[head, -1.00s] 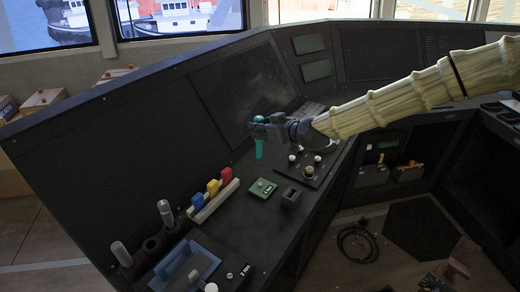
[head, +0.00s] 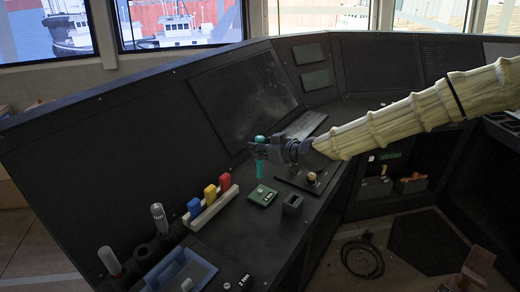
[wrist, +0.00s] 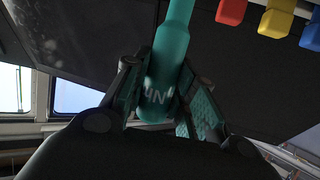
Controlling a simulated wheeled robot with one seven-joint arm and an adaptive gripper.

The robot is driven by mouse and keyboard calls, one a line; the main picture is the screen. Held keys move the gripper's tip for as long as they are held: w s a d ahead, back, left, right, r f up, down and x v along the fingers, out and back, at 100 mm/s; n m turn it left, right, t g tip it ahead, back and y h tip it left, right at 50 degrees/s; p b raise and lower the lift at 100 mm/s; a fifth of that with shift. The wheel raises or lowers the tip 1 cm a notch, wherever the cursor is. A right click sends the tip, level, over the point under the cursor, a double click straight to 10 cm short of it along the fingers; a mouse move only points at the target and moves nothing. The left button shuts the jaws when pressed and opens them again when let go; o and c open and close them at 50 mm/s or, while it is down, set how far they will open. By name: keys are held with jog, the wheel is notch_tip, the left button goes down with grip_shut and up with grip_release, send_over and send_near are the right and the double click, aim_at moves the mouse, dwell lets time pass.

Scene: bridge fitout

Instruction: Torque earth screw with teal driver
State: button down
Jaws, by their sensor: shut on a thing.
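My gripper (head: 262,152) is shut on the teal driver (head: 260,171), which hangs roughly upright above the console's sloping desk. In the wrist view the teal driver (wrist: 170,62) sits between the two fingers, with white lettering partly visible on its handle. In the head view its lower end is just above and behind a small green box (head: 262,196); I cannot tell the gap. The earth screw cannot be made out in either view.
A pale rack (head: 213,209) holds blue, yellow and red handles. A small dark box (head: 291,204) and a knob panel (head: 306,182) stand to the right.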

aim_at(262, 165)
jog(key=shift+s, duration=0.1)
jog(key=shift+f+b, duration=0.25)
jog(key=shift+b, duration=0.15)
jog(key=shift+d+f+b, duration=0.1)
jog(key=shift+f+b, duration=1.85)
jog(key=shift+f, duration=0.95)
jog(key=shift+s+f+b, duration=0.15)
jog(key=shift+f+b, duration=0.35)
jog(key=shift+b, duration=0.25)
dwell(1.5)
jog(key=shift+r, duration=0.35)
dwell(1.2)
